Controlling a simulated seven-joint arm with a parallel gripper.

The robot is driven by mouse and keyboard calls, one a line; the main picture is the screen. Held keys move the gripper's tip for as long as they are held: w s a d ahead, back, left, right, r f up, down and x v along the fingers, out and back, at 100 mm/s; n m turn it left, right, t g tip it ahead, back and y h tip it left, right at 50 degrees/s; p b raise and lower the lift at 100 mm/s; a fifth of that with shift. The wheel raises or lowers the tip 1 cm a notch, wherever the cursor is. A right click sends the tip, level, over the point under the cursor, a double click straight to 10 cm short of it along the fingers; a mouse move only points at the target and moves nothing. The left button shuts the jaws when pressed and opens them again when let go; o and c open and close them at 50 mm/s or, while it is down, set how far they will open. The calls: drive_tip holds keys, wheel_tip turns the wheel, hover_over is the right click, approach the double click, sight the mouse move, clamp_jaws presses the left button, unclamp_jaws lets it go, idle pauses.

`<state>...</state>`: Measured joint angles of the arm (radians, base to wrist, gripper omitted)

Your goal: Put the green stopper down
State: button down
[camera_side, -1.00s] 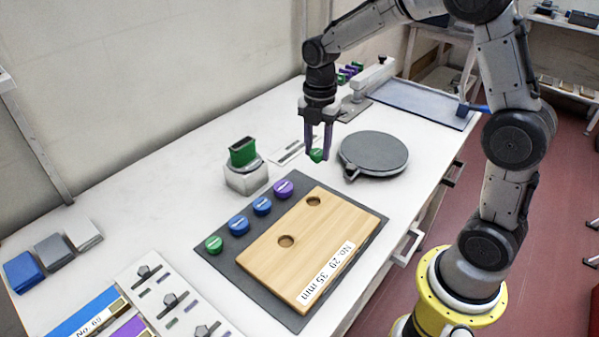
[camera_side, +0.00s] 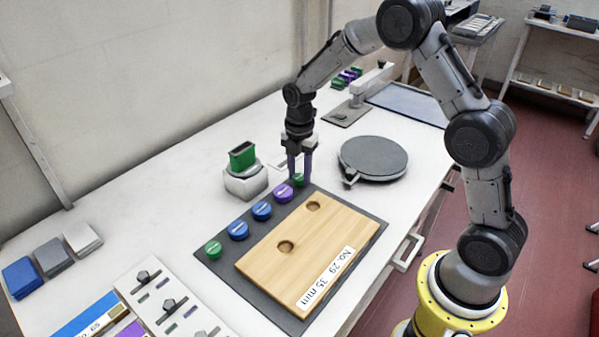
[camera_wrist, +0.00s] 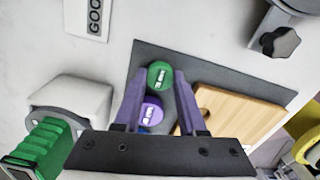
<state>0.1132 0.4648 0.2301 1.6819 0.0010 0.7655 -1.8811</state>
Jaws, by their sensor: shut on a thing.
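My gripper (camera_side: 299,178) has purple fingers pointing down, shut on a green stopper (camera_side: 298,181). In the wrist view the stopper (camera_wrist: 160,76) is a round green cap with a white label, between the fingertips (camera_wrist: 160,78). It is at the far end of the dark mat (camera_side: 222,264), beyond the purple stopper (camera_side: 283,193). I cannot tell whether it touches the mat. The purple stopper, two blue stoppers (camera_side: 261,211) (camera_side: 238,230) and another green stopper (camera_side: 213,250) form a row along the mat's left edge.
A wooden board (camera_side: 290,270) with two round holes lies on the mat, right of the row. A white block with a green top (camera_side: 243,158) stands left of my gripper. A round grey plate (camera_side: 374,157) lies to the right. Bare tabletop (camera_side: 150,200) is free at the left.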

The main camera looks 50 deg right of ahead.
sight(300, 177)
drive_tip(key=shift+f, duration=0.1)
drive_tip(key=shift+c, duration=2.4)
unclamp_jaws()
wheel_tip(300, 177, up, 12)
drive_tip(key=r, duration=0.1)
drive_tip(key=s+a+r+m+t, duration=0.2)
drive_tip(key=s+r+m, duration=0.4)
drive_tip(key=s, duration=0.2)
drive_tip(key=s+a+m+t, duration=0.1)
drive_tip(key=s+m, duration=0.6)
drive_tip(key=s, duration=0.3)
drive_tip(key=s+a+m+t, duration=0.2)
drive_tip(key=s+m, duration=0.5)
drive_tip(key=s, duration=0.2)
drive_tip(key=shift+s+r+t, duration=0.25)
drive_tip(key=shift+s+t, duration=0.05)
drive_tip(key=shift+s, duration=0.1)
